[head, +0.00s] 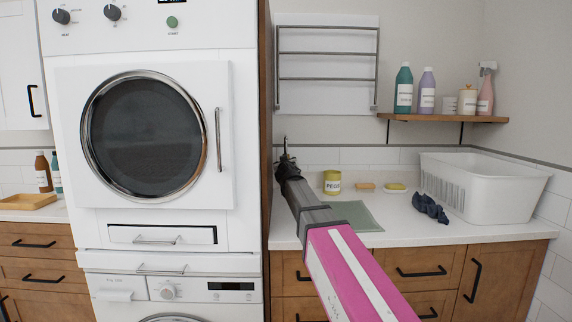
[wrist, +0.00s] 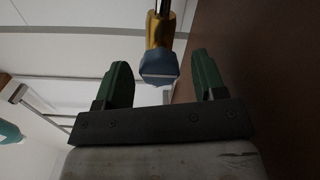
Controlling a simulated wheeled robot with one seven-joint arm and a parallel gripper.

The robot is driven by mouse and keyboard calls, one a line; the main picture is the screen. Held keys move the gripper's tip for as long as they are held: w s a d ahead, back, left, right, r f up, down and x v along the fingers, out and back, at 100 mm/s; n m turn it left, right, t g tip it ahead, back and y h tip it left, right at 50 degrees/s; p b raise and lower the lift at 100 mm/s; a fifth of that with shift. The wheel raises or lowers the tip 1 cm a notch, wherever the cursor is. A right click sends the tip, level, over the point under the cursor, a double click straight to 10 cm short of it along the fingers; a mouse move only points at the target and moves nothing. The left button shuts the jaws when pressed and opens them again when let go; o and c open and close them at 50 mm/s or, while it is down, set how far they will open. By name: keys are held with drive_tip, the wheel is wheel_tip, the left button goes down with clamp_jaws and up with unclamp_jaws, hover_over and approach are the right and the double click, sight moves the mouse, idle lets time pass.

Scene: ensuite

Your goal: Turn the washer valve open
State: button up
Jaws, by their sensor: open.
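The washer valve (wrist: 160,50) shows in the wrist view, with a brass body on a thin pipe and a blue handle (wrist: 159,70) at the near end. My gripper (wrist: 160,65) is open, its two green fingers on either side of the blue handle. Gaps show on both sides; I cannot tell the depth between fingers and handle. In the head view my gripper (head: 286,160) is at the end of my arm, beside the tall wooden side panel. The valve is not visible there. The white washer (head: 215,305) stands under the dryer.
A brown panel (wrist: 250,70) runs close along the right in the wrist view. On the counter (head: 320,235) are a yellow peg pot (head: 332,182), soaps, a green mat (head: 357,215), dark cloth (head: 430,208) and a white basket (head: 480,188). A towel rack (head: 326,54) hangs above.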

drive_tip(key=shift+w, duration=1.55)
drive_tip(key=c, duration=0.9)
drive_tip(key=shift+c, duration=0.2)
